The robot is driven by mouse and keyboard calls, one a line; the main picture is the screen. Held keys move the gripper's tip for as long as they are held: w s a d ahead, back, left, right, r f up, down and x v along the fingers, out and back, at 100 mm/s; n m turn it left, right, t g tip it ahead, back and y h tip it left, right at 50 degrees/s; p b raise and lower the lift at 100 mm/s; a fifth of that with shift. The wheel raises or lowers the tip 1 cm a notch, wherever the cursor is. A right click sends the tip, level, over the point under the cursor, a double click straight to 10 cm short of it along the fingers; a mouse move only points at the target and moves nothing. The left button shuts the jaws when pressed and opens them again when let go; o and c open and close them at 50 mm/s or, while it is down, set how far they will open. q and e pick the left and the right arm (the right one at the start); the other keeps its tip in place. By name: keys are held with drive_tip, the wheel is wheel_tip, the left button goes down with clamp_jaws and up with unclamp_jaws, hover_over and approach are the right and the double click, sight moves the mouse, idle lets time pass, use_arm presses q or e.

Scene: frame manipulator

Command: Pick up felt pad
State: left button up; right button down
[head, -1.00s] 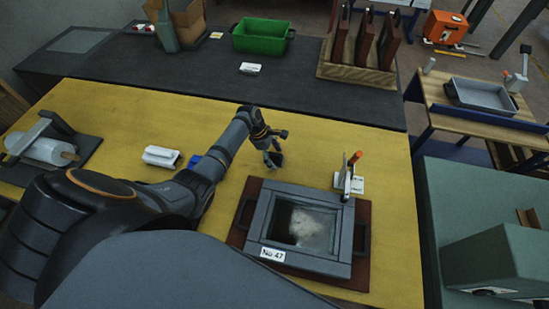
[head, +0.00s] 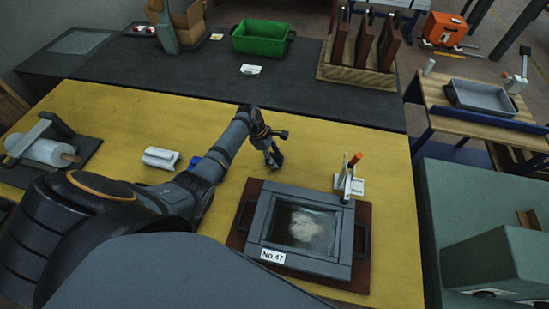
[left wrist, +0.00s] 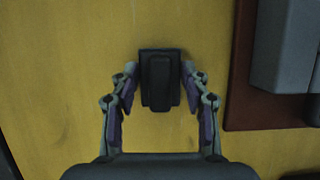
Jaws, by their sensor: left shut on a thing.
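The felt pad (left wrist: 160,80) is a small dark block with a raised black grip on top, seen from above in the left wrist view. My left gripper (left wrist: 160,85) has its two fingers shut on the block, one on each side. In the head view my left gripper (head: 272,157) points down over the yellow bench, just behind the framed panel. The pad there is dark and mostly merged with the fingers. I cannot tell whether it still touches the bench. My right gripper is not in view.
A grey frame (head: 261,229) with a pale patch under its pane lies on a brown board near the front. An orange-tipped tool in a stand (head: 349,180), a white block (head: 161,158) and a blue item (head: 195,163) stand nearby.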

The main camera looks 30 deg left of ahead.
sight(277, 156)
use_arm(q)
wheel_tip(277, 156, up, 3)
drive_tip(key=shift+s+d+r, duration=0.1)
drive_tip(key=shift+s+d, duration=0.05)
drive_tip(key=s+d+r, duration=0.9)
drive_tip(key=s, duration=0.1)
drive_tip(key=shift+d+r+b, duration=0.15)
drive_tip(key=shift+b, duration=0.3)
